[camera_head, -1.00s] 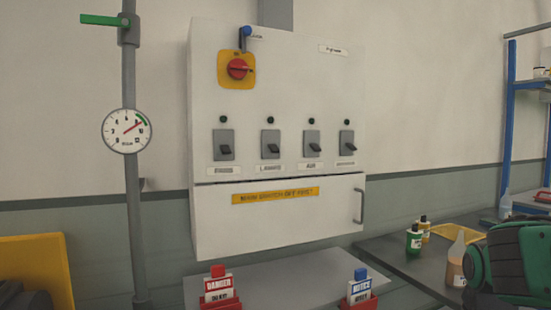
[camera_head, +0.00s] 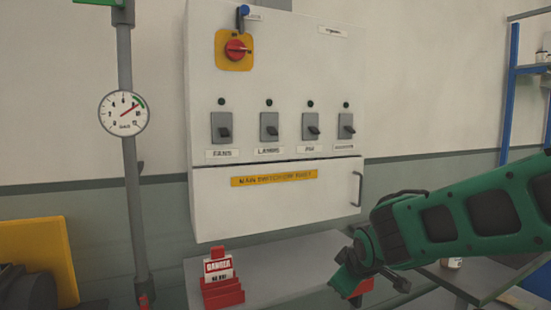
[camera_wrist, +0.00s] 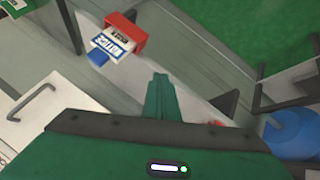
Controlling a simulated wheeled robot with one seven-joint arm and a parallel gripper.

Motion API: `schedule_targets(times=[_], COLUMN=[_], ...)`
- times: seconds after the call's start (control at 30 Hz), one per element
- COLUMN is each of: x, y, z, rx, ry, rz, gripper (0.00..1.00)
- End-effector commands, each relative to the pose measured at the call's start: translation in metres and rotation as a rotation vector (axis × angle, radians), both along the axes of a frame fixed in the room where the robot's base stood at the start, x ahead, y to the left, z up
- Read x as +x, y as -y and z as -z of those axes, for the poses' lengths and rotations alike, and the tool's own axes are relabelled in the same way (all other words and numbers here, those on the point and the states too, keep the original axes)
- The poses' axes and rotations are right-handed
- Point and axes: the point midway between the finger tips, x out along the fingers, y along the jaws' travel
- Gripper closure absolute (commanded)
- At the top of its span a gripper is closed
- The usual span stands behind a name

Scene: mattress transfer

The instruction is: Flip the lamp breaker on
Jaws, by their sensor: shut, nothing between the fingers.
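The lamp breaker (camera_head: 269,127) is the second switch from the left in the row on the white panel, above a label that seems to read LAMPS. Its dark lever is small, and I cannot tell its position for sure. A dark indicator (camera_head: 269,102) sits above it. My gripper (camera_wrist: 160,78) is shut and empty in the wrist view, pointing down over the grey bench. In the head view my arm reaches in from the right, its end below and right of the panel, well apart from the breaker.
A red and yellow main switch (camera_head: 235,49) sits above the breakers. Below them is a closed door with a yellow warning label (camera_head: 274,178) and a handle (camera_head: 357,189). A red DANGER tag stand (camera_head: 221,283) and a blue NOTICE tag (camera_wrist: 111,47) stand on the bench.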

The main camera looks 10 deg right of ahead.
Motion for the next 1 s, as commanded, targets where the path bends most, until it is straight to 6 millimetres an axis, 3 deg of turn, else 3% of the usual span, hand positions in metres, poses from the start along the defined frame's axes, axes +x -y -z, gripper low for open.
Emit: schedule_targets(times=[0.2, 0.5, 0.7, 1.0], x=[0.070, 0.140, 0.171, 0.192], y=[-0.019, -0.038, -0.055, -0.080], z=[-0.021, -0.059, -0.088, -0.136], rx=[-0.297, -0.786, -1.144, -1.714], ry=[0.186, 0.414, 0.552, 0.707], rz=[-0.283, -0.566, -0.682, -0.700], gripper=[1.00, 1.00, 1.00, 1.00])
